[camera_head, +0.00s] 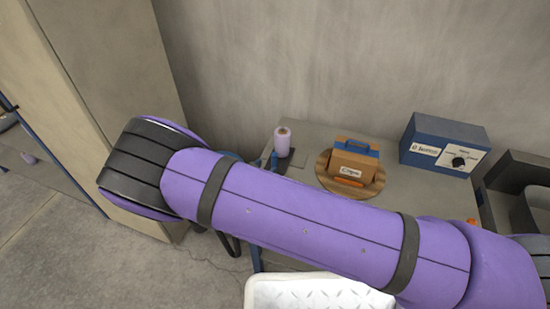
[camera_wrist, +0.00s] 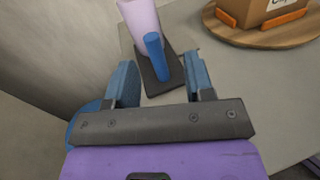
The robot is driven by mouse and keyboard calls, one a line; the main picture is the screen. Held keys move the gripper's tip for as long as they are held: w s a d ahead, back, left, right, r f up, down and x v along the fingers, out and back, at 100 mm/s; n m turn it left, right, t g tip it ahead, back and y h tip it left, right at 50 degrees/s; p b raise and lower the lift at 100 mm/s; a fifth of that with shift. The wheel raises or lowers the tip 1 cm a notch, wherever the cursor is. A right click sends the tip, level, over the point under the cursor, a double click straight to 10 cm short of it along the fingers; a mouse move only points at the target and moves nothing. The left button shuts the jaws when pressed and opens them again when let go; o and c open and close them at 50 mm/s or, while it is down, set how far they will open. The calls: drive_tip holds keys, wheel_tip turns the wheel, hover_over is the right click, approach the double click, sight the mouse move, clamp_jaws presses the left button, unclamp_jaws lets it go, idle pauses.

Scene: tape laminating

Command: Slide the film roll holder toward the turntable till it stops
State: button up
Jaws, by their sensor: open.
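The film roll holder has a dark flat base (camera_wrist: 165,78) with an upright blue handle (camera_wrist: 155,55) and a pale lilac film roll (camera_wrist: 143,22) standing on it. The film roll (camera_head: 282,141) also shows in the head view, on the left part of the table. My gripper (camera_wrist: 158,72) is open in the wrist view, one blue finger on each side, with the blue handle ahead between them. I cannot tell if the fingers reach around it. The round wooden turntable (camera_wrist: 240,36) is to the right, apart from the holder's base.
A cardboard box (camera_head: 353,160) sits on the turntable between orange stops, with a blue piece on top. A blue control box (camera_head: 440,138) with a knob stands at the right. Walls close off the back and left. Grey tabletop (camera_wrist: 225,85) lies clear between holder and turntable.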

sight(273, 160)
drive_tip(key=shift+s+a+f+n+t+y, duration=0.2)
drive_tip(key=shift+s+a+f+n+t, duration=0.1)
drive_tip(key=shift+f, duration=0.15)
drive_tip(key=shift+s+a+f+n+t+y, duration=0.2)
drive_tip(key=shift+a+f+n, duration=0.1)
drive_tip(key=shift+f, duration=0.15)
drive_tip(key=shift+w+f, duration=0.1)
drive_tip(key=x, duration=1)
drive_tip(key=shift+w+d, duration=0.15)
drive_tip(key=shift+w, duration=0.1)
clamp_jaws()
